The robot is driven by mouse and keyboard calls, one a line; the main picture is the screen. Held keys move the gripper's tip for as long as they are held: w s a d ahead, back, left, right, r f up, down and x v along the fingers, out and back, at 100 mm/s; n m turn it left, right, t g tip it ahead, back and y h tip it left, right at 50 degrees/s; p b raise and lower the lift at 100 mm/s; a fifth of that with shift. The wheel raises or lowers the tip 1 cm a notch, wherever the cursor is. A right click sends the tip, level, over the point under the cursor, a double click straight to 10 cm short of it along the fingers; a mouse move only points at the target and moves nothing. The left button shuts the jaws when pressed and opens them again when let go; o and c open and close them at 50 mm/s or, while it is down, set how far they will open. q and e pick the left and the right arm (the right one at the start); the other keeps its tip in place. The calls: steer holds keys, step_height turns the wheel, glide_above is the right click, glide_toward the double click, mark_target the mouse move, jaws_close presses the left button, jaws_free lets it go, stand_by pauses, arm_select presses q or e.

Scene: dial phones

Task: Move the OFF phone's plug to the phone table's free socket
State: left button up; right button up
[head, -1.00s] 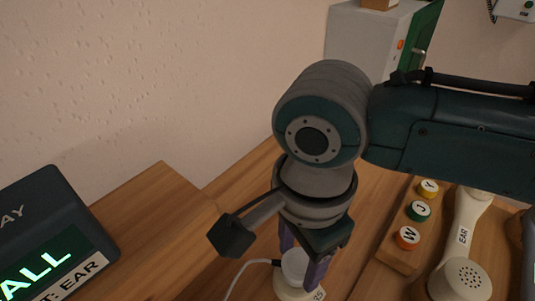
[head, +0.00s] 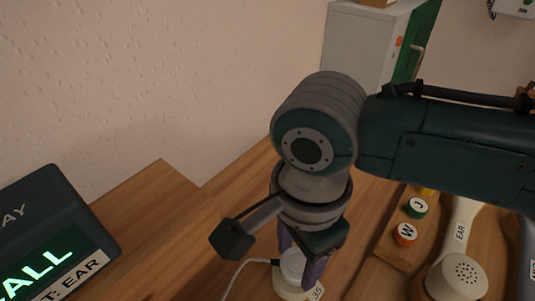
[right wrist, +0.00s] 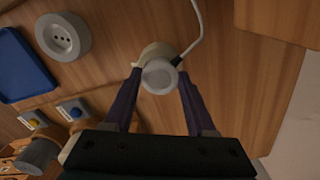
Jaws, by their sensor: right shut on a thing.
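A white plug (head: 292,264) with a white cord sits between the purple fingers of my right gripper (head: 301,272), which is shut on it. The plug also shows in the right wrist view (right wrist: 160,77). A cream round socket (head: 287,291) with a partly hidden number label is directly under the plug; I cannot tell how far the plug is seated. In the right wrist view a grey round socket (right wrist: 62,38) with dark holes is empty, up and left of the plug. A cream handset marked EAR (head: 461,231) lies at the right. My left gripper is not in view.
Lettered buttons (head: 405,234) sit on a wooden block near the handset. A blue tray-like panel (right wrist: 22,68) lies beside the grey socket. A grey cabinet (head: 365,45) stands behind.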

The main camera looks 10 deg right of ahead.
steer(key=shift+f, duration=0.25)
steer(key=o, duration=1.3)
steer(key=shift+c, duration=0.2)
step_height(320, 180, up, 9)
steer(key=p, duration=0.3)
steer(key=shift+r, duration=0.5)
